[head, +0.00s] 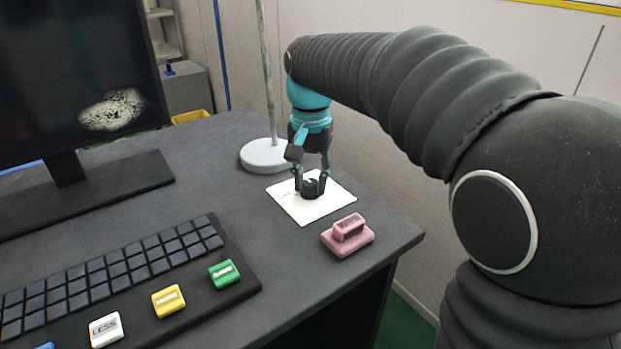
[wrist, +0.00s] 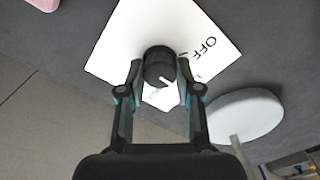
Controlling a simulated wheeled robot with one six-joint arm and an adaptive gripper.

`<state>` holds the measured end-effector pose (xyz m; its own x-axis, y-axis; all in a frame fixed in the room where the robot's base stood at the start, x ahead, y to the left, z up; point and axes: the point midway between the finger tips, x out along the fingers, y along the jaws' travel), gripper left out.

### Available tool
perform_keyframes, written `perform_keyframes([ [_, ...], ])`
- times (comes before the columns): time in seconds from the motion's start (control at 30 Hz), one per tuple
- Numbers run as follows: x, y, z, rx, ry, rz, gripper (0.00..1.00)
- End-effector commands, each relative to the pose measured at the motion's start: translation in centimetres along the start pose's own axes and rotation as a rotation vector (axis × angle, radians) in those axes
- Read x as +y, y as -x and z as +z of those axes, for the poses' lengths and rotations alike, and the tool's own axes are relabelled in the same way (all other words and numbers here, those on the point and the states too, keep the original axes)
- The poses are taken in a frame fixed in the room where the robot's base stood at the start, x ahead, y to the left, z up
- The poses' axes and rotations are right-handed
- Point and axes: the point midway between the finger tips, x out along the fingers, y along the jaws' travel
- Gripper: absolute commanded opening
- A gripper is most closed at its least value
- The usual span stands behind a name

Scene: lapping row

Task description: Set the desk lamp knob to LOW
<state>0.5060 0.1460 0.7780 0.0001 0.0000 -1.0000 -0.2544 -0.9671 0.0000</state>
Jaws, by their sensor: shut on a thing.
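The lamp knob (wrist: 158,62) is a black round knob on a white square plate (wrist: 115,50). It also shows in the head view (head: 313,187) on its plate (head: 305,212) on the desk. A white pointer mark shows on the knob's top, toward the lower right in the wrist view. OFF is printed on the plate; other lettering is partly hidden by the fingers. My gripper (wrist: 158,85) is shut on the knob, with one finger on each side, and also shows from above the plate in the head view (head: 311,180). The lamp's white round base (head: 264,155) stands behind the plate.
A pink block (head: 348,236) sits near the desk's right edge. A keyboard panel (head: 130,285) with green (head: 224,273), yellow (head: 168,300) and white (head: 106,329) keys lies at front left. A monitor (head: 75,75) stands at the left. The lamp pole (head: 267,75) rises beside my arm.

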Motion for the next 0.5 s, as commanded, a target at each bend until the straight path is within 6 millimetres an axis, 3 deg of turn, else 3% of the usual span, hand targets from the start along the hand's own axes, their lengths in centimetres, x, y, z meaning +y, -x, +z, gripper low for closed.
perform_keyframes([
  [0.1, 0.03, -0.02, -0.07, 0.002, 0.000, 0.001, 0.00],
  [0.13, 0.03, -0.02, -0.07, 0.002, 0.000, 0.001, 0.38],
  [0.2, 0.03, -0.02, -0.06, 0.001, 0.000, 0.001, 0.56],
  [0.5, 0.01, 0.02, -0.03, 0.001, 0.001, 0.000, 0.59],
])
